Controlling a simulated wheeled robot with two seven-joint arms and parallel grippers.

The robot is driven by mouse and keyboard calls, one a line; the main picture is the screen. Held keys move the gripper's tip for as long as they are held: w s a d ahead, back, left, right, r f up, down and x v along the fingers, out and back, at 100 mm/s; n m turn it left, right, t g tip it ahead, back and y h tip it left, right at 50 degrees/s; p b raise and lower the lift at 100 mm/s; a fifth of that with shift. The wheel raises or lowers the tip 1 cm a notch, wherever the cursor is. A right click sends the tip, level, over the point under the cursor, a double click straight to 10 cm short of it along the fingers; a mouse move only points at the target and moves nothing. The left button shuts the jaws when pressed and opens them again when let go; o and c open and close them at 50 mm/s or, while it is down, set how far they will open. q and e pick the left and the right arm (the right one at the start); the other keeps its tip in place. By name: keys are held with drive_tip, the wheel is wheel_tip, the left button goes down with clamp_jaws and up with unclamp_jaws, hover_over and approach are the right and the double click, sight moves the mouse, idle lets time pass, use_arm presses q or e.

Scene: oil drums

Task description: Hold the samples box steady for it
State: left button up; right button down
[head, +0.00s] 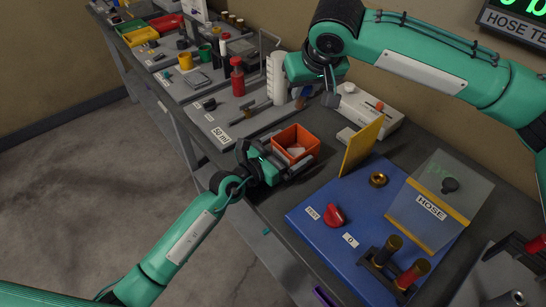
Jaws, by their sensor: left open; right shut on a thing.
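The samples box appears to be the small open orange box (296,134) near the front edge of the grey bench, with a few pale items inside. My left gripper (284,168) is open at the near side of the box, its fingers close to the lower wall. I cannot tell whether they touch it. My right gripper (318,95) is above and behind the box, near the white cylinder. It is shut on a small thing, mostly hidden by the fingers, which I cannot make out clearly.
A blue panel (320,250) with a red knob (334,215), a yellow plate (362,146) and a clear HOSE cover (440,190) lies to the right. A white cylinder (277,80) and red bottle (237,78) stand behind left. A white device (368,112) is at the back.

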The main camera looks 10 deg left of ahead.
use_arm(q)
drive_tip(key=shift+x, duration=1.25)
drive_tip(key=shift+c, duration=0.4)
drive_tip(key=c, duration=0.7)
use_arm(e)
wheel_tip(320, 180, down, 12)
drive_tip(key=c, duration=1.2)
unclamp_jaws()
drive_tip(key=shift+o, duration=0.2)
drive_tip(key=v, duration=1.2)
